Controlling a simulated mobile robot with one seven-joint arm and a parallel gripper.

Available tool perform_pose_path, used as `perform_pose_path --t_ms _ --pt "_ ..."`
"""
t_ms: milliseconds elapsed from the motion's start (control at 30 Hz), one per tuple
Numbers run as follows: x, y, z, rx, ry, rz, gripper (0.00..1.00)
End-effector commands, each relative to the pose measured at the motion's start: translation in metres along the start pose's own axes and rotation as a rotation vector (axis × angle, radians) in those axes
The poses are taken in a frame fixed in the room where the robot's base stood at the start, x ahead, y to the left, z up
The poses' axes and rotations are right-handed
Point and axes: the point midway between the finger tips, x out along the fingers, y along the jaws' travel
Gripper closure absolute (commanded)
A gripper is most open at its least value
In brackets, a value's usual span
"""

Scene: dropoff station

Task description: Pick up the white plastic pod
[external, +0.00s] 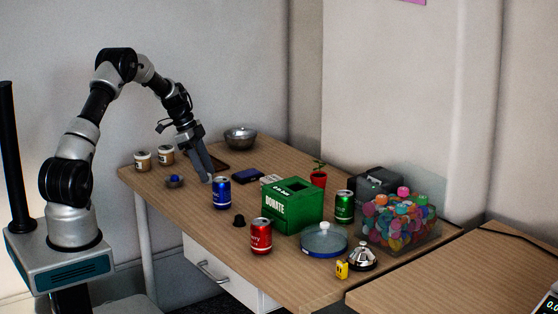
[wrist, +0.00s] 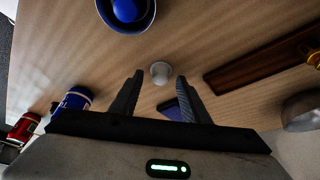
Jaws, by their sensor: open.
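The white plastic pod (wrist: 160,70) is small and round and stands on the wooden table in the wrist view, centred between and just beyond my fingertips. In the external view it is too small and too close to the fingers to make out clearly. My gripper (wrist: 160,88) is open, with one finger on each side of the line to the pod and nothing held. In the external view my gripper (external: 208,178) points down close to the tabletop, left of the blue can. I cannot tell whether the fingers touch the pod.
A green donate box (external: 290,208), red can (external: 261,236) and candy container (external: 397,240) stand farther right. Two jars (external: 142,161) stand left.

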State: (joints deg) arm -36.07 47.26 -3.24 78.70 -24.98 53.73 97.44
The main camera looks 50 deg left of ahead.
Motion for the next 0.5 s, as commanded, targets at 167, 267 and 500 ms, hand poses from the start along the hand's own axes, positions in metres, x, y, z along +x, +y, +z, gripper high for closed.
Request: perform_pose_path --t_ms 167,267,500 --pt "-0.0008 0.0 0.0001 0.0 0.0 0.0 0.73" --pt "-0.0008 0.0 0.0002 0.0 0.0 0.0 0.9" --pt "-0.0009 0.0 0.0002 0.0 0.0 0.0 1.0"
